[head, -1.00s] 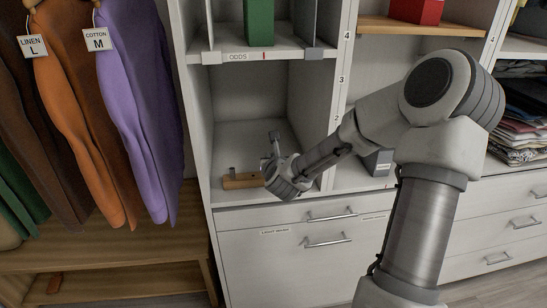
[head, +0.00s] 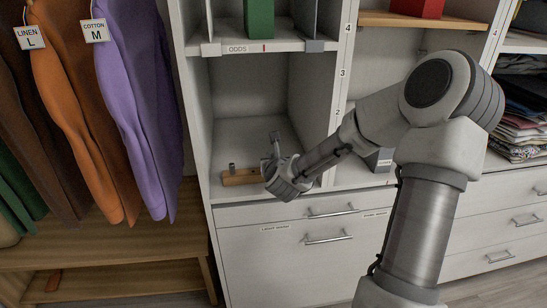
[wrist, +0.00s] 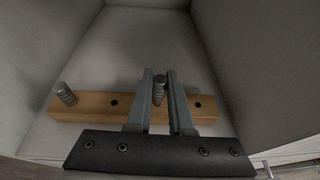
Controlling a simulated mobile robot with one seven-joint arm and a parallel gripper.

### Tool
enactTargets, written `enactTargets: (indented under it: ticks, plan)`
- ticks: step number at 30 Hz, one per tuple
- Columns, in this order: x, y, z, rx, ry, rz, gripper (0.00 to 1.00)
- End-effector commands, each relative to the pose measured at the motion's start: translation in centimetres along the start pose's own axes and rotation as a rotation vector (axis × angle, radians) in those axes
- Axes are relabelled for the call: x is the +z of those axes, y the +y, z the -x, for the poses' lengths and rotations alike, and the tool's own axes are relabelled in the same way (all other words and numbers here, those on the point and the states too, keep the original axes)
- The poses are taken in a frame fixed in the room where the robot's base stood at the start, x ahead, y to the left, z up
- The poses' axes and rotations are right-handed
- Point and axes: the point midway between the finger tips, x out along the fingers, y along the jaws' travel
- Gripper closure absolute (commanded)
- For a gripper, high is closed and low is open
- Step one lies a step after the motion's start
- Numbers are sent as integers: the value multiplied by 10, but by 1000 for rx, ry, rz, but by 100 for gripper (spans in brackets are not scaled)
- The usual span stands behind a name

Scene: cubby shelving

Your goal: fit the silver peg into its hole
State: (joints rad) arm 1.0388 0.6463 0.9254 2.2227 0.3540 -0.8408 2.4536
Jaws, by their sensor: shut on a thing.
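A wooden block (wrist: 85,107) lies on the floor of the cubby; it also shows in the head view (head: 240,177). A grey ribbed peg (wrist: 65,94) stands up at its left end, leaning left in the wrist view. My gripper (wrist: 160,84) is shut on a second silver ribbed peg (wrist: 159,92), held between the fingers over the middle of the block. Dark empty holes show on either side, one to the left (wrist: 113,102) and one to the right (wrist: 197,104). The held peg's lower end is hidden, so I cannot tell whether it is in a hole.
The cubby's side walls (wrist: 240,60) stand left and right of my gripper. The shelf above carries an "ODDS" label (head: 240,55) and a green box (head: 259,18). Drawers (head: 275,230) lie below. Hanging clothes (head: 130,110) are to the left.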

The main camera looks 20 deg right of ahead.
Motion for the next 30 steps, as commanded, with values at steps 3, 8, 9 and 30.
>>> enactTargets:
  ticks: [3,8,9,30]
  plan:
    - [-4,0,-2,0,0,0,100]
    - [-8,0,-3,0,0,0,100]
    - [-9,0,-3,0,0,0,100]
    - [-17,0,-6,0,0,0,46]
